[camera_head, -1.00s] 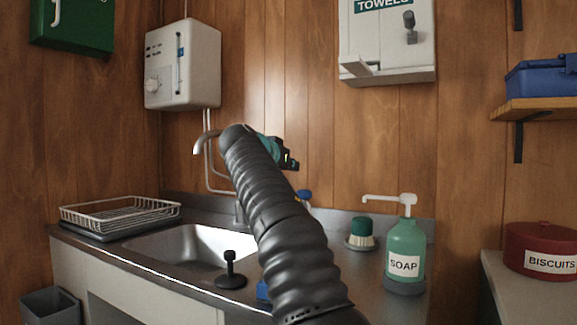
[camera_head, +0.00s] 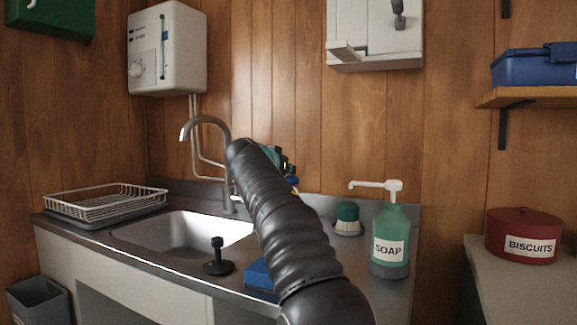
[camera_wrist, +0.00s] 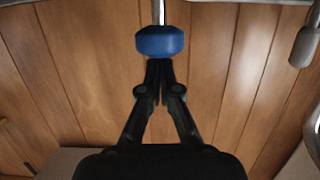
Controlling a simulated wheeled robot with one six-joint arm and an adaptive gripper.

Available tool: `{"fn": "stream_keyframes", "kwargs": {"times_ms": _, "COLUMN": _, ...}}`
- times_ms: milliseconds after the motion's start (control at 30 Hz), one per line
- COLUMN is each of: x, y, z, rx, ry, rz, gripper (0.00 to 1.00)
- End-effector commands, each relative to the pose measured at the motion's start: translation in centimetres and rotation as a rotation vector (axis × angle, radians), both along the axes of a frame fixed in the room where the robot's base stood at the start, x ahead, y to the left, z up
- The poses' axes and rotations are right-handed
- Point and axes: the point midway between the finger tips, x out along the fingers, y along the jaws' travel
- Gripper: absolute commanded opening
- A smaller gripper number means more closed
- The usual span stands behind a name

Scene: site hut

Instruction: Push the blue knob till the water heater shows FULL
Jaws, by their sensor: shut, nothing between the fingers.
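The blue knob (camera_wrist: 160,41) sits on a metal stem in the wrist view. It also shows in the head view, partly hidden, as a small blue shape (camera_head: 292,181) just below my gripper. My gripper (camera_wrist: 159,68) is shut and empty. In the wrist view its fingertips lie just below the knob in the picture; I cannot tell whether they touch it.
A curved tap (camera_head: 204,120) stands over the sink (camera_head: 185,232). A black plunger-like stopper (camera_head: 218,262) and a blue block (camera_head: 258,273) lie at the front. A brush (camera_head: 347,218) and soap bottle (camera_head: 390,240) stand right. A wire rack (camera_head: 105,202) is left.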

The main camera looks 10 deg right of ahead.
Motion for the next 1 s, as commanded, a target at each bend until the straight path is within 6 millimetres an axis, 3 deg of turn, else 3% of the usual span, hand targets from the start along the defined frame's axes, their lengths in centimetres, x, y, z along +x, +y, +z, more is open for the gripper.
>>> {"fn": "stream_keyframes", "kwargs": {"times_ms": 433, "x": 0.0, "y": 0.0, "z": -0.3, "rx": -0.001, "ry": -0.001, "rz": 0.0, "gripper": 0.0}}
{"fn": "stream_keyframes", "kwargs": {"times_ms": 800, "x": 0.0, "y": 0.0, "z": -4.2, "rx": 0.0, "ry": 0.0, "rz": 0.0, "gripper": 0.0}}
{"fn": "stream_keyframes", "kwargs": {"times_ms": 1000, "x": 0.0, "y": 0.0, "z": -4.4, "rx": 0.001, "ry": 0.003, "rz": -0.001, "gripper": 0.0}}
